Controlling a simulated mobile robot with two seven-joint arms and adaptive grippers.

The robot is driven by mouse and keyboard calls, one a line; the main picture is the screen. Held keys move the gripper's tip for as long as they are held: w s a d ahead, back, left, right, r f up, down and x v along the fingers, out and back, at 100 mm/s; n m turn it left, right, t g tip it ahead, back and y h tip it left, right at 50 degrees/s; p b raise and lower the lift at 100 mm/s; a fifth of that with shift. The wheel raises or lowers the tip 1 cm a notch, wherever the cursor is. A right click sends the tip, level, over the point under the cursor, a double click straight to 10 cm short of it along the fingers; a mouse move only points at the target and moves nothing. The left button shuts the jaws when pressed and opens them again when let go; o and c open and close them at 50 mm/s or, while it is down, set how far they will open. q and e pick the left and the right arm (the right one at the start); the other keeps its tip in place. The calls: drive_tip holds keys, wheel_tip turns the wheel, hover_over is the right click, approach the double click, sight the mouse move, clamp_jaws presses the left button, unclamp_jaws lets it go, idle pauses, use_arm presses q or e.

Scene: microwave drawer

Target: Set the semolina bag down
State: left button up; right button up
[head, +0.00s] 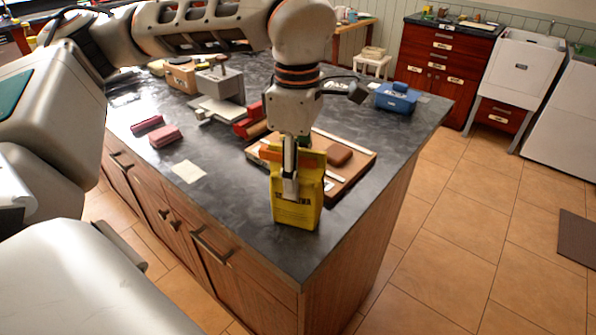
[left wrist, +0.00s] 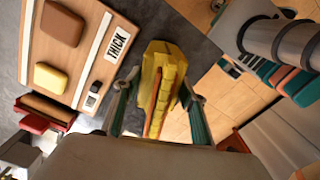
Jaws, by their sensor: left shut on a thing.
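The yellow semolina bag (head: 297,208) is upright at the near corner of the dark countertop (head: 235,225). My left gripper (head: 290,185) is shut on it from above, with a finger across the bag's front. The left wrist view shows the bag (left wrist: 165,75) between the two fingers of the left gripper (left wrist: 158,108). In the head view the bag's base is close to or on the counter; I cannot tell if it touches. My right gripper is not in view.
A wooden board (head: 350,175) with brown blocks and a "THICK" label (left wrist: 116,43) lies right behind the bag. Red blocks (head: 165,136) and a pale paper (head: 188,171) lie to the left. The counter's front edge is near. A blue box (head: 397,98) stands farther back.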

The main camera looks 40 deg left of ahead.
use_arm(q)
drive_tip(key=shift+r, duration=0.15)
drive_tip(key=o, duration=1.6)
drive_tip(key=shift+f, duration=0.2)
drive_tip(key=shift+c, duration=0.2)
drive_tip(key=shift+r, duration=0.1)
wheel_tip(320, 180, up, 11)
drive_tip(key=shift+p, duration=0.9)
drive_tip(key=shift+r, duration=0.6)
